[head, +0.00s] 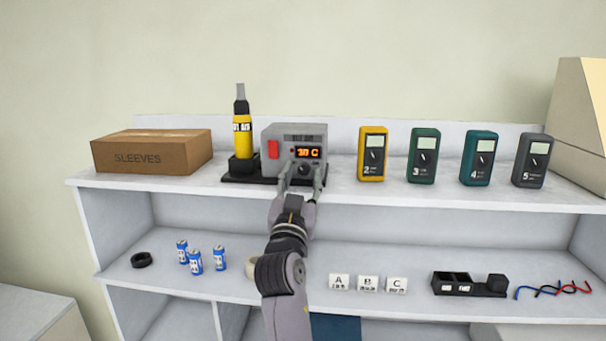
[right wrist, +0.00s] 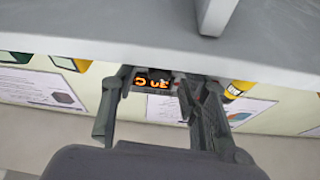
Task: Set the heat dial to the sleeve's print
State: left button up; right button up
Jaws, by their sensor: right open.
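The grey heat station (head: 292,137) stands on the top shelf, with a red switch (head: 273,150) and a lit orange display (head: 308,152). The display seems to read a number ending in 0 and C; its first digits are unclear. The dark heat dial (head: 304,168) sits below the display. My right gripper (head: 302,180) is open, its fingers either side of the dial; I cannot tell whether they touch it. In the right wrist view the open gripper (right wrist: 155,110) frames the display (right wrist: 152,80), upside down. A brown box (head: 152,157) reads SLEEVES; no temperature print is legible. My left gripper is not in view.
A yellow heat tool (head: 242,134) stands upright left of the station. Several meters, the nearest yellow (head: 372,152), stand to its right. The lower shelf holds blue cans (head: 195,262), lettered cards (head: 368,284), a black tray (head: 468,291) and coloured leads (head: 552,290).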

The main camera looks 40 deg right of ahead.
jog(key=shift+s+a, duration=0.1)
jog(key=shift+a, duration=0.05)
jog(key=shift+c, duration=0.9)
jog(key=c, duration=0.4)
grip_shut()
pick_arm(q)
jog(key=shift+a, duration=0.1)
